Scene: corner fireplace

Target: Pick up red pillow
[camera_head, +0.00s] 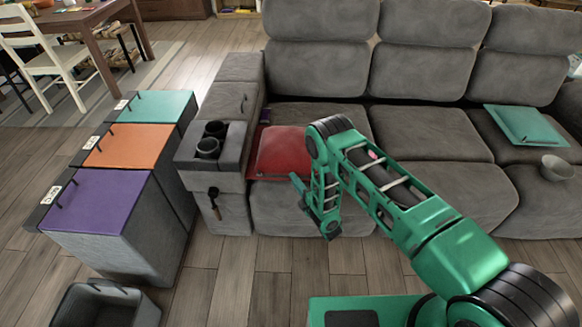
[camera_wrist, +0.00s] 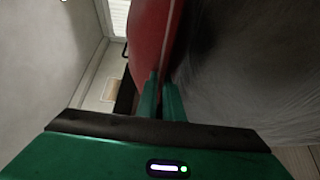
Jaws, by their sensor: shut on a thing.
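The red pillow (camera_head: 281,150) lies on the left seat of the grey sofa, beside the sofa's left arm. In the wrist view the pillow (camera_wrist: 147,38) rises from between the green fingers. My gripper (camera_head: 299,180) is at the pillow's front right edge. In the wrist view my gripper (camera_wrist: 161,95) is shut on the pillow's edge, with the two fingers close together. Part of the pillow's right side is hidden behind my arm in the head view.
The sofa's left arm (camera_head: 210,160) has dark cup holders. Bins with purple (camera_head: 95,200), orange (camera_head: 128,146) and teal lids stand left of it. An open grey bin (camera_head: 104,290) is at lower left. A teal pillow (camera_head: 525,125) and grey bowl (camera_head: 557,168) are on the right seat.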

